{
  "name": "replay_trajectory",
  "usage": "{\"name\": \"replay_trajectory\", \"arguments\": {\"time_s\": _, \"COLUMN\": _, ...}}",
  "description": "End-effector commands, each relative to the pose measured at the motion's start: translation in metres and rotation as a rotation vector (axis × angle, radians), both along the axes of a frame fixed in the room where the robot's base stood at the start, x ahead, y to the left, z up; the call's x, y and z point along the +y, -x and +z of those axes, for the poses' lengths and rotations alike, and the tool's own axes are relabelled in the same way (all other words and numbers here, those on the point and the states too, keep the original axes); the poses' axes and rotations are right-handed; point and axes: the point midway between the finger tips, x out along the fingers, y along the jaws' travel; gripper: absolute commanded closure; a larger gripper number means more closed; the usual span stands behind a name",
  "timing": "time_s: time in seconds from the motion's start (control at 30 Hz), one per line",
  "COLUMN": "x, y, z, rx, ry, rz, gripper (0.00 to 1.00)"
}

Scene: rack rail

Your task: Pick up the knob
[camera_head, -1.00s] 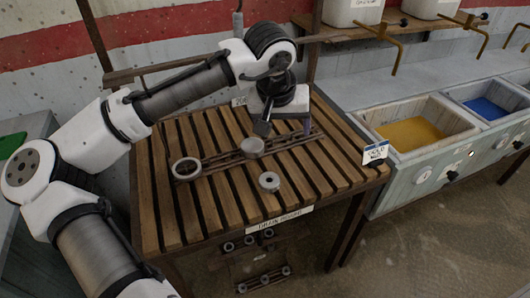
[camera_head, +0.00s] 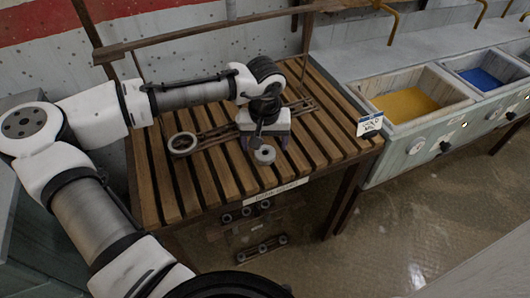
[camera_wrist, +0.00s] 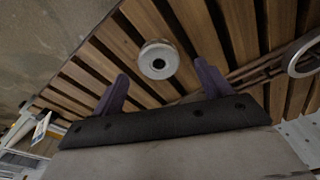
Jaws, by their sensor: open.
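The knob (camera_head: 265,154), a small round light-grey piece with a dark hole in its centre, sits on the slatted wooden table (camera_head: 165,200). In the wrist view the knob (camera_wrist: 158,60) lies just beyond and between the fingertips. My gripper (camera_head: 264,141) is low over the table, right behind the knob in the head view. In the wrist view its two purple fingers (camera_wrist: 161,70) are spread apart with nothing held between them. I cannot tell the exact height of the fingers over the slats.
A grey ring (camera_head: 182,143) lies at left on a dark rail (camera_head: 215,135) along the table; the ring also shows in the wrist view (camera_wrist: 292,58). A white label card (camera_head: 369,124) stands at the right edge.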

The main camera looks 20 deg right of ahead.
Motion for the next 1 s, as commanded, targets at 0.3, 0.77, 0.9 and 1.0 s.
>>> {"name": "replay_trajectory", "arguments": {"time_s": 0.3, "x": -0.002, "y": -0.002, "z": -0.031, "rx": 0.0, "ry": 0.0, "rz": 0.0, "gripper": 0.22}}
{"name": "replay_trajectory", "arguments": {"time_s": 0.77, "x": -0.002, "y": -0.002, "z": -0.031, "rx": 0.0, "ry": 0.001, "rz": 0.0, "gripper": 0.57}}
{"name": "replay_trajectory", "arguments": {"time_s": 0.9, "x": -0.002, "y": -0.002, "z": -0.031, "rx": 0.0, "ry": 0.0, "rz": 0.0, "gripper": 0.74}}
{"name": "replay_trajectory", "arguments": {"time_s": 1.0, "x": -0.002, "y": -0.002, "z": -0.031, "rx": -0.001, "ry": 0.001, "rz": 0.0, "gripper": 0.74}}
